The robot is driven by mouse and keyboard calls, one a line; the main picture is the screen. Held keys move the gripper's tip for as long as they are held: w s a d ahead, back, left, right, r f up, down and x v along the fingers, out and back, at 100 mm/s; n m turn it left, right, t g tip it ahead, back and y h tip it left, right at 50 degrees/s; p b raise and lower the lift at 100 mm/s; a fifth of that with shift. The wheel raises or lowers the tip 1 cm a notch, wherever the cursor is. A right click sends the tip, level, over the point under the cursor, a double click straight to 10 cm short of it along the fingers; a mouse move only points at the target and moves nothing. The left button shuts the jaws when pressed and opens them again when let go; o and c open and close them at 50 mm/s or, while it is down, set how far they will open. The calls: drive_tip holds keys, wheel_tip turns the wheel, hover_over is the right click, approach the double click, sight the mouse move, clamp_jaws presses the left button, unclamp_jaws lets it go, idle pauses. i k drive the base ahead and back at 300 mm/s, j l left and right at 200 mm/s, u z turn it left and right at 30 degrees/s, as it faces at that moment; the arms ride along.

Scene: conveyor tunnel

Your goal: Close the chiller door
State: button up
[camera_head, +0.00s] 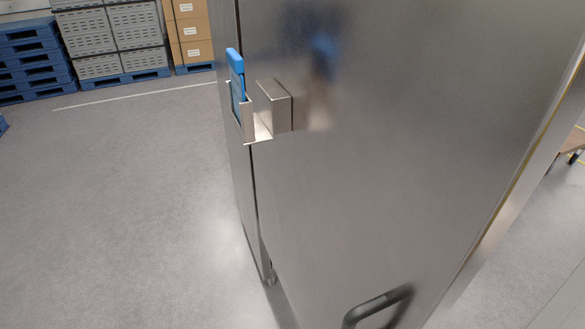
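A large brushed-steel panel (390,150), which looks like the chiller door, fills the middle and right of the head view. A dark grey curved handle (380,305) stands out from its lower part and is cut off by the bottom edge. A vertical seam runs down the panel's left side, beside a narrow steel strip (243,170). A yellowish line and a paler edge (525,165) run down its right side. I cannot tell whether the door stands open or how far. My gripper is not in view.
A steel bracket (275,108) juts out near the seam, with a blue-topped item (235,62) in a holder beside it. Grey floor (130,210) lies clear at left. Blue pallets (32,60), grey crates (112,40) and cartons (190,30) stand at back left.

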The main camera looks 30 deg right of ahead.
sight(422, 130)
drive_tip(key=z, duration=0.75)
drive_tip(key=k+j+u, duration=0.2)
drive_tip(key=k, duration=0.3)
drive_tip(key=k+u, duration=0.2)
drive_tip(key=k, duration=0.35)
